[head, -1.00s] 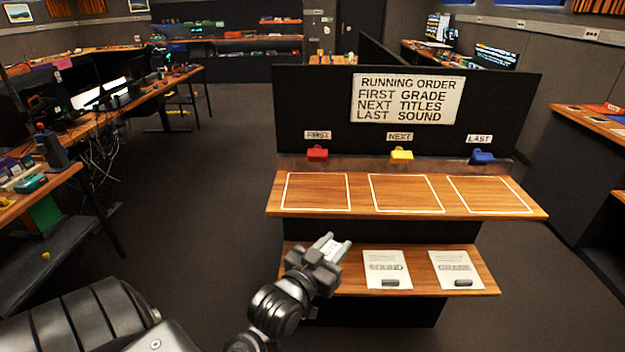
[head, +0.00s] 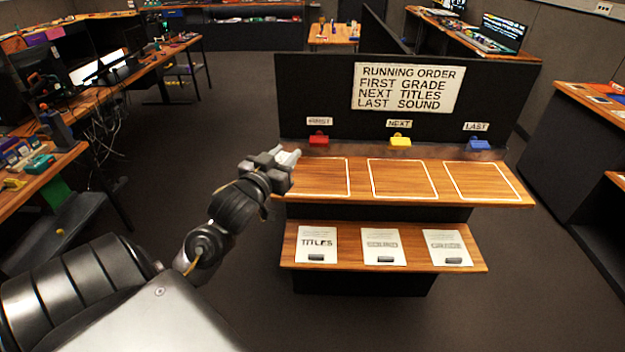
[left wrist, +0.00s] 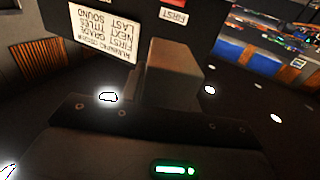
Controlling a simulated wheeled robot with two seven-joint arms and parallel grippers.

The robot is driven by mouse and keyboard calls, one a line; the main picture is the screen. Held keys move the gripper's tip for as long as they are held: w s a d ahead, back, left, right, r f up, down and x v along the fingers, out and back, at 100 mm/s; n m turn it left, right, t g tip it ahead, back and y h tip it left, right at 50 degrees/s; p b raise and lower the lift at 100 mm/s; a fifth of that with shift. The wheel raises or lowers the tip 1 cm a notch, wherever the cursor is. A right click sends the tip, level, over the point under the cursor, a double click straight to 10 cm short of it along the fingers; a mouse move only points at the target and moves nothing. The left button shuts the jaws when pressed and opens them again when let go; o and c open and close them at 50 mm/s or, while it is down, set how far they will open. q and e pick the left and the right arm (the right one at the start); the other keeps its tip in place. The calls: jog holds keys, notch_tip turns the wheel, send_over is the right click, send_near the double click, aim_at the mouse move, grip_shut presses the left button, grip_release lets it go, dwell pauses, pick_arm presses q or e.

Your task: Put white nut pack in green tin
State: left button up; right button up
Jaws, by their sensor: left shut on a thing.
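I cannot make out a white nut pack or a green tin in either view. A small teal-green box (head: 38,163) lies on the left bench, too small to identify. My left gripper (head: 287,158) is at the left end of the desk's upper shelf (head: 455,207), beside the first white outlined square. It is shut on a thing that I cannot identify. In the left wrist view a dark grey block (left wrist: 172,75) stands in the middle, and I cannot tell whether it is a finger or the held thing. My right gripper is not in view.
The upper shelf carries three empty outlined squares, with red (head: 318,139), yellow (head: 400,141) and blue (head: 479,144) clips behind them. The TITLES card (head: 317,244) and two other cards lie on the lower shelf (head: 472,262). A black panel with a running-order sign (head: 408,88) stands behind.

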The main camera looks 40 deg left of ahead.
pick_arm(q)
jog(key=w+f, duration=0.2)
jog(key=w, duration=0.1)
jog(key=w+f+p, duration=0.1)
jog(key=w+f, duration=0.1)
jog(key=w, duration=0.1)
jog(key=w+a+f, duration=0.1)
jog(key=w+f, duration=0.2)
jog(key=shift+w+p, duration=0.2)
jog(key=shift+p, duration=0.1)
jog(key=shift+w+f, duration=0.55)
jog(key=shift+f, duration=0.05)
notch_tip(320, 180, down, 3)
jog(key=shift+p, duration=0.75)
jog(key=shift+f, duration=0.15)
jog(key=o, duration=1)
jog(key=shift+c, duration=0.2)
